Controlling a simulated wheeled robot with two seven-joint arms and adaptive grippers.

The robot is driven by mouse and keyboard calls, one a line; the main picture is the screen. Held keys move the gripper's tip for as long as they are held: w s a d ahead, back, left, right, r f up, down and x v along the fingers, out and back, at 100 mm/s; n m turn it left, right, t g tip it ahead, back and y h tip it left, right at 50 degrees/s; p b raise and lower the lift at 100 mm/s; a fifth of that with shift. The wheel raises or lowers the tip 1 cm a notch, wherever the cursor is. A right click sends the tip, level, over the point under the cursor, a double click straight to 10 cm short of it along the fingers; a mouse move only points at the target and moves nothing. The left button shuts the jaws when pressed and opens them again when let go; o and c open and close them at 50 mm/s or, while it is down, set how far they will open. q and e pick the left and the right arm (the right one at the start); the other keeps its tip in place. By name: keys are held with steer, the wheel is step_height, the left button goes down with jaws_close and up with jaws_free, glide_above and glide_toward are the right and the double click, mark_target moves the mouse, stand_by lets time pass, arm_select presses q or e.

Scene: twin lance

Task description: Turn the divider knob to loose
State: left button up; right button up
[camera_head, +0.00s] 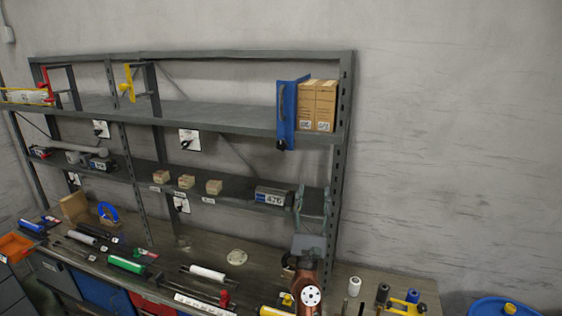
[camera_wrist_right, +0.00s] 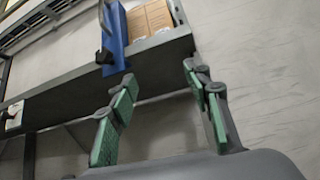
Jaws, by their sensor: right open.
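A blue divider (camera_head: 287,112) stands upright on the top shelf at its right end, beside two cardboard boxes (camera_head: 317,104). A small dark knob (camera_head: 282,145) sits at its lower front, by the shelf edge. In the right wrist view the blue divider (camera_wrist_right: 116,38) is at the upper left, with its dark knob (camera_wrist_right: 104,57) at the edge. My right gripper (camera_head: 312,192) is open and empty, below and to the right of the knob. Its green-padded fingers (camera_wrist_right: 160,75) are apart from the divider and shelf. My left gripper is not in view.
A yellow divider (camera_head: 129,84) and a red one (camera_head: 46,84) stand further left on the top shelf. A grey labelled box (camera_head: 272,196) sits on the middle shelf near my right gripper. The bench (camera_head: 262,262) below holds several tools. The wall at right is clear.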

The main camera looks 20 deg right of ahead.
step_height(320, 180, up, 8)
steer(key=d+m+g+h, duration=0.2)
steer(key=m+g+h, duration=0.6)
steer(key=m, duration=0.9)
steer(key=m+g+y+p, duration=0.1)
steer(key=m+g+y, duration=0.1)
steer(key=m+y, duration=0.8)
glide_toward(280, 145)
steer(key=x, duration=0.3)
steer(key=p+x, duration=0.3)
steer(key=x, duration=0.3)
steer(key=shift+w+d, duration=0.1)
steer(key=shift+d, duration=0.05)
steer(key=shift+w+d, duration=0.3)
steer(key=shift+w, duration=0.2)
steer(key=shift+c, duration=0.5)
steer(key=c, duration=1.1)
